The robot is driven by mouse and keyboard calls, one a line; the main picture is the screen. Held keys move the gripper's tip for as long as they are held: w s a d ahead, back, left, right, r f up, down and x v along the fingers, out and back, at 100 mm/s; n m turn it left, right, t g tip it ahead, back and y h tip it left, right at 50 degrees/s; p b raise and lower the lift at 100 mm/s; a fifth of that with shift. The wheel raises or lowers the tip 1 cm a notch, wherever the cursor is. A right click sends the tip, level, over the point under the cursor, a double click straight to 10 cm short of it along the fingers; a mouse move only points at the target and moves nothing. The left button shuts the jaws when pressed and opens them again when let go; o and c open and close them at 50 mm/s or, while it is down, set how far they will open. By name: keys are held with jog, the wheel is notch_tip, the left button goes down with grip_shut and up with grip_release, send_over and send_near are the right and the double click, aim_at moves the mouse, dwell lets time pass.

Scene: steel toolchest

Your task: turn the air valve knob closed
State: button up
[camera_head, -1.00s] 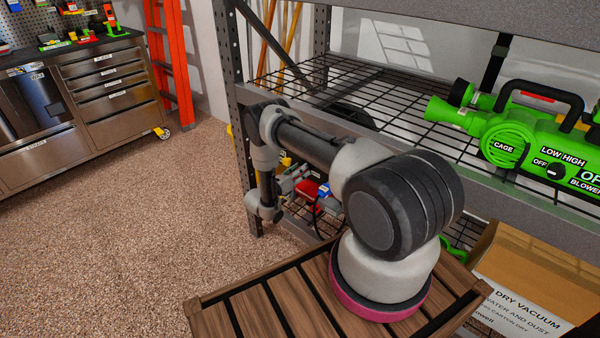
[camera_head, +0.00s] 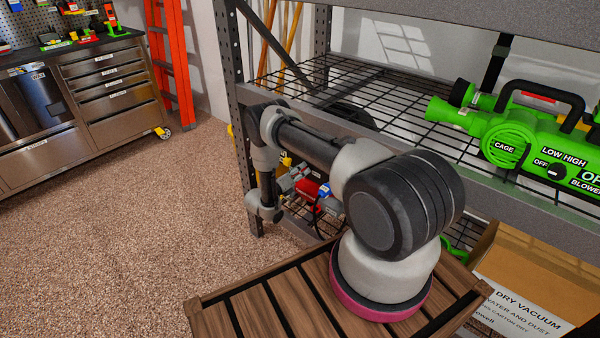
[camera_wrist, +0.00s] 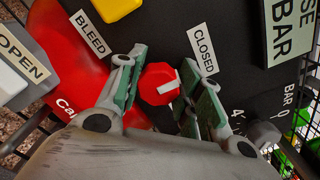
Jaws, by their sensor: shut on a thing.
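The red valve knob (camera_wrist: 160,83) is in the middle of the wrist view, with a white mark on its face directed to the right. My gripper (camera_wrist: 166,92) has one green-padded finger on each side of the knob and is shut on it. The CLOSED label (camera_wrist: 203,49) is up and right of the knob. The BLEED label (camera_wrist: 90,32) is at its upper left, and the OPEN label (camera_wrist: 22,58) is farther left. In the head view my gripper (camera_head: 300,184) is small and partly hidden at the lower shelf, and the knob cannot be made out.
A red body (camera_wrist: 65,70) lies left of the fingers, and a grey fitting (camera_wrist: 264,134) is close to the right finger. In the head view the shelf post (camera_head: 240,120) stands beside my arm. A green blower (camera_head: 530,140) rests on the shelf above. The carpet (camera_head: 120,240) is clear.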

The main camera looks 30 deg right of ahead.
jog(key=o, duration=0.7)
jog(key=shift+o, duration=0.2)
jog(key=v, duration=1.2)
